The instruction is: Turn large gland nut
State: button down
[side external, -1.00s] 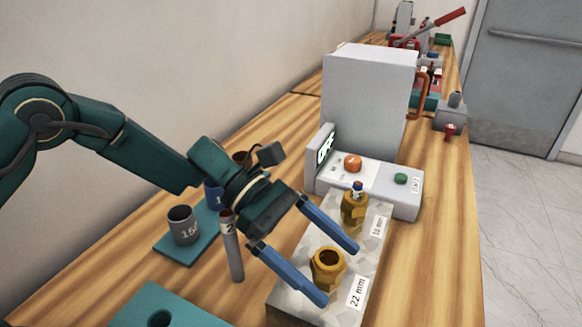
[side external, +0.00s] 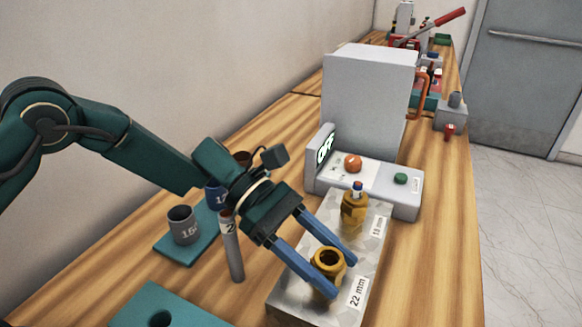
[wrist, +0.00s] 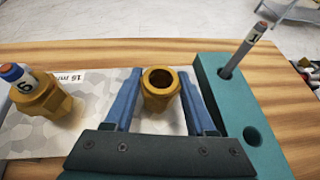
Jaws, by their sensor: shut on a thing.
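The large gland nut (side external: 326,264) is a brass hex piece with an open hole, standing upright on the grey block by the "22 mm" label. It also shows in the wrist view (wrist: 160,88). My gripper (side external: 326,276) is shut on it, with one blue finger on each side; the fingers also flank it in the wrist view (wrist: 158,100).
A grey control box (side external: 370,100) with an orange knob (side external: 352,163) and a green button stands behind the block. A numbered grey rod (side external: 232,250) stands left of my gripper. Grey cup (side external: 183,225) sits on a teal plate. A teal holed block (side external: 165,308) lies front left.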

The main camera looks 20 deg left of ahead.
jog(key=shift+m+g, duration=1)
jog(key=shift+g, duration=0.1)
jog(key=shift+m+g+y, duration=0.3)
jog(key=shift+y, duration=0.1)
jog(key=shift+w+m+g, duration=0.1)
jog(key=shift+m+g, duration=0.4)
jog(key=shift+m+g+y, duration=0.3)
jog(key=shift+y, duration=0.1)
grip_release()
jog(key=shift+r, duration=0.1)
